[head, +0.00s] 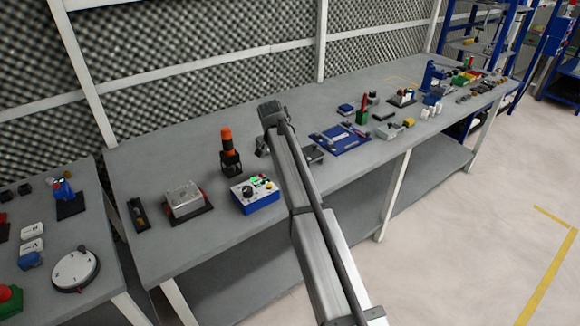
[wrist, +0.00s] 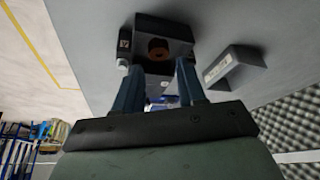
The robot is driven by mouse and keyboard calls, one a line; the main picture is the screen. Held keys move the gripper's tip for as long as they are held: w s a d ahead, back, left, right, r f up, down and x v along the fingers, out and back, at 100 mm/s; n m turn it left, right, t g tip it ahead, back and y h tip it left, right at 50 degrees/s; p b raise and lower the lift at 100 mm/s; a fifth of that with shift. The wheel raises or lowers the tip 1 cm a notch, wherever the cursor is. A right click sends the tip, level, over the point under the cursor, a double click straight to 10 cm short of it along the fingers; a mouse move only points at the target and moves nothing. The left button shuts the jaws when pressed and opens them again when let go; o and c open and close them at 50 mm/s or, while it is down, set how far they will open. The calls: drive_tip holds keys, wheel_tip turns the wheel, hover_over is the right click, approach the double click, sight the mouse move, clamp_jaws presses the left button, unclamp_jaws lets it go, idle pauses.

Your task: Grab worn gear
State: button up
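My gripper (wrist: 160,68) shows in the wrist view with its two blue fingers apart, and I see nothing clasped between them. Just beyond the fingertips is a dark block-like holder (wrist: 146,28) with a round brown part (wrist: 158,48) in its face. This round part may be the worn gear, but I cannot tell for sure. I cannot tell whether the fingertips touch the holder. In the head view my arm reaches over the grey bench and hides most of the gripper and this spot. No gear can be made out clearly there.
A grey labelled box (wrist: 235,68) stands right of the fingers in the wrist view. On the bench (head: 190,140) are a blue control box (head: 254,196), an orange-topped black device (head: 229,152), a clear-covered box (head: 184,200) and a blue tray (head: 341,138). The bench behind the arm is mostly clear.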

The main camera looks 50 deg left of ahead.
drive_tip(key=shift+w+x, duration=0.1)
drive_tip(key=shift+x, duration=1.5)
drive_tip(key=shift+w+x, duration=0.15)
drive_tip(key=shift+x, duration=1.5)
drive_tip(key=shift+r, duration=0.1)
drive_tip(key=c, duration=0.7)
